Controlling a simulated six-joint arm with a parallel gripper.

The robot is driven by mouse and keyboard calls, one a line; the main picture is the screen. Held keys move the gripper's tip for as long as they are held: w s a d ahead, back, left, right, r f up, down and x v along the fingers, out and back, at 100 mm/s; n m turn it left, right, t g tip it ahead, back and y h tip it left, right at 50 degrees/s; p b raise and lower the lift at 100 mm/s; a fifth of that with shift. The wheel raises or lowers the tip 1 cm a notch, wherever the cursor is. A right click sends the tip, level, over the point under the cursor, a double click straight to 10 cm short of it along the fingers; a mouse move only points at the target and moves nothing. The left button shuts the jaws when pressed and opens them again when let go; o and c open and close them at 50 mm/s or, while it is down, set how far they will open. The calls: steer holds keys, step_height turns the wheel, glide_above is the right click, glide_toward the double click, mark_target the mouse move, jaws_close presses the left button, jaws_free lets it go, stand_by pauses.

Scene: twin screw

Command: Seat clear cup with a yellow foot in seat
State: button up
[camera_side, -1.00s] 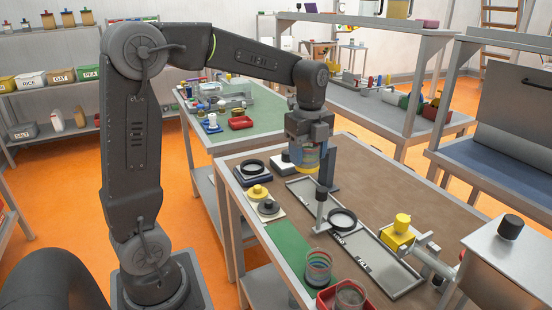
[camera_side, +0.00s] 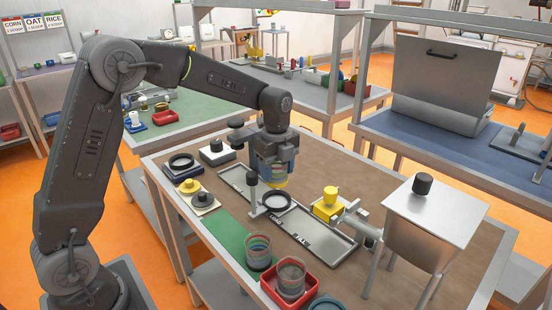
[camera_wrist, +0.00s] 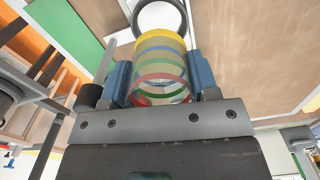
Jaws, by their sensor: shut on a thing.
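The clear cup with a yellow foot (camera_side: 279,183) has coloured bands. My gripper (camera_side: 272,163) is shut on it and holds it upright in the side view, foot down. In the wrist view the cup (camera_wrist: 162,75) sits between two blue fingers, its yellow foot at the far end. A black ring seat (camera_side: 277,201) by the LOAD label is just below the cup in the side view. In the wrist view the ring (camera_wrist: 140,22) shows beyond the foot, partly hidden by it. The cup looks above the ring, not in it; the exact gap is unclear.
A dark post (camera_side: 252,180) stands close left of the cup. A yellow block (camera_side: 326,211) and a grey hopper (camera_side: 425,230) are to the right. Another banded cup (camera_side: 259,254) stands in front, beside a red tray (camera_side: 300,301) holding a cup. Another black ring (camera_side: 181,161) is at the left.

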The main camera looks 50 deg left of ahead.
mark_target(277, 183)
steer(key=shift+f, duration=2.15)
steer(key=shift+f, duration=1.15)
steer(key=o, duration=1)
steer(key=shift+o, duration=0.3)
steer(key=shift+o, duration=1.1)
steer(key=shift+r, duration=0.1)
